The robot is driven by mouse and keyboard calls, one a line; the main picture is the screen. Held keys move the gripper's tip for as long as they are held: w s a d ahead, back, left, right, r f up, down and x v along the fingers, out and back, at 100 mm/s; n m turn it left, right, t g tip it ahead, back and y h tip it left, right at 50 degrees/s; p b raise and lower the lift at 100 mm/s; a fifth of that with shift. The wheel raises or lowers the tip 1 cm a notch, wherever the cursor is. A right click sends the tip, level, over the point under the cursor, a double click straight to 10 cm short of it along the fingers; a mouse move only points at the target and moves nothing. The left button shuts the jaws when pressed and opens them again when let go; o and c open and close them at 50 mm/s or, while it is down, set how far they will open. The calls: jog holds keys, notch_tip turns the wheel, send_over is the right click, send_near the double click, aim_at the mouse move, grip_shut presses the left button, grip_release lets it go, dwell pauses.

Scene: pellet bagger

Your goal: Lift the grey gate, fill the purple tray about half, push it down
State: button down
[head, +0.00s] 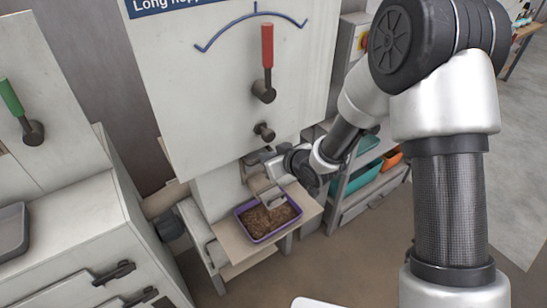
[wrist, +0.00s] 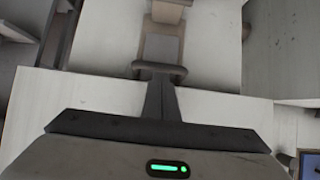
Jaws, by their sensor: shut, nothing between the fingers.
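The purple tray (head: 241,222) sits on a small light board under the machine's spout, with brown pellets spread across its floor. A grey plate with a dark cross bar, apparently the grey gate (wrist: 160,48), is straight ahead of my fingertips in the wrist view. My gripper (wrist: 160,80) is shut and empty, its tips at or just under that bar; I cannot tell whether they touch. In the head view my wrist hides much of the gate and spout.
The white machine front carries a red-handled lever (head: 267,45) pointing up and a small dark knob (head: 264,131) below. A shelf with teal bins (head: 368,176) stands to the right. A green-handled lever (head: 12,98) is on the unit at left. Open floor lies in front.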

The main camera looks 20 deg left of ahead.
jog(key=shift+w+a+f, duration=0.15)
jog(key=shift+a, duration=0.05)
jog(key=shift+s+d+f+b, duration=0.15)
jog(key=shift+s+f+b, duration=0.05)
jog(key=shift+f+b, duration=0.95)
jog(key=shift+s+d+r, duration=0.1)
